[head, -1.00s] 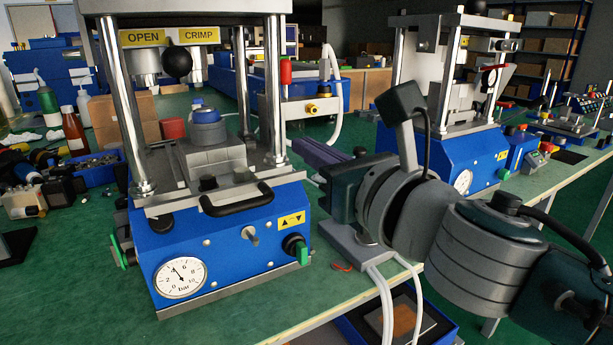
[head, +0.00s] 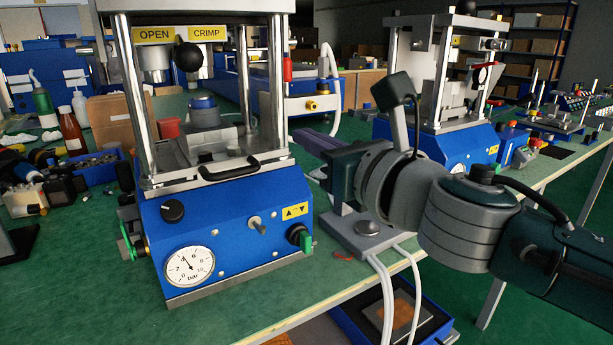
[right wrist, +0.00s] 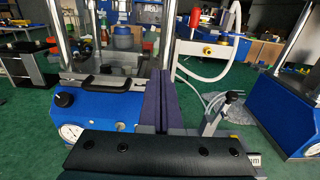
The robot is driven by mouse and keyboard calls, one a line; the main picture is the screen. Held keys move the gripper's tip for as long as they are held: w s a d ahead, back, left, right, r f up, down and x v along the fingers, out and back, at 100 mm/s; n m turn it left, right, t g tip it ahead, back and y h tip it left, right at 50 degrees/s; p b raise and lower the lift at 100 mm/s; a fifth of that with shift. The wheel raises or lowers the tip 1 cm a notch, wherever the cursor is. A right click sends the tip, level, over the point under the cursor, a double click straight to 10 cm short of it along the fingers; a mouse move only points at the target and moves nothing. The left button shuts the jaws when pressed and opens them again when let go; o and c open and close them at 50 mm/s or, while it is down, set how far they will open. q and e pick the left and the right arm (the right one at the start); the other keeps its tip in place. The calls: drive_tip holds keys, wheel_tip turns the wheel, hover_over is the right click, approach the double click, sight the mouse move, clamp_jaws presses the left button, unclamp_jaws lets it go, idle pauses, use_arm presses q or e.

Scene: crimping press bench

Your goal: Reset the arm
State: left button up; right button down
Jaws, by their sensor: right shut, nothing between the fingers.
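My right gripper (head: 312,143) comes in from the right in the head view. Its purple fingers point left, beside the right side of the blue crimping press (head: 235,232). In the right wrist view the two fingers (right wrist: 160,92) stand side by side, shut with nothing between them. The press (right wrist: 105,107) is behind and left of them there. It has chrome posts, a black front handle (head: 229,170), a gauge (head: 188,266) and a grey fixture with a blue-topped round part (head: 203,110). I cannot tell the exact gap to the press. My left gripper is not in view.
A grey block with a round disc (head: 367,228) and white tubes stands at the bench edge, below my right gripper. A second press (head: 436,140) stands behind my right arm. Bottles (head: 71,130) and a blue bin (head: 97,168) are at the left. Green bench (head: 90,255) is clear at front left.

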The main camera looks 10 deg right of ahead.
drive_tip(key=s+d+r+m+g+h+p, duration=0.4)
drive_tip(key=s+d+m+h+p, duration=0.45)
drive_tip(key=s+m, duration=0.75)
drive_tip(key=s+r+m+g+y+p, duration=0.1)
drive_tip(key=s+m+g+y+p, duration=0.2)
drive_tip(key=s+m+g+p, duration=1.15)
use_arm(q)
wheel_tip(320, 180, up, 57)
drive_tip(key=p, duration=3.3)
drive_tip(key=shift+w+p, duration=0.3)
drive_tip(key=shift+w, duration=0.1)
use_arm(e)
wheel_tip(320, 180, up, 37)
drive_tip(key=s+m+t, duration=0.2)
drive_tip(key=m+t, duration=0.3)
drive_tip(key=m, duration=0.2)
drive_tip(key=shift+s+a, duration=0.25)
drive_tip(key=shift+s, duration=0.05)
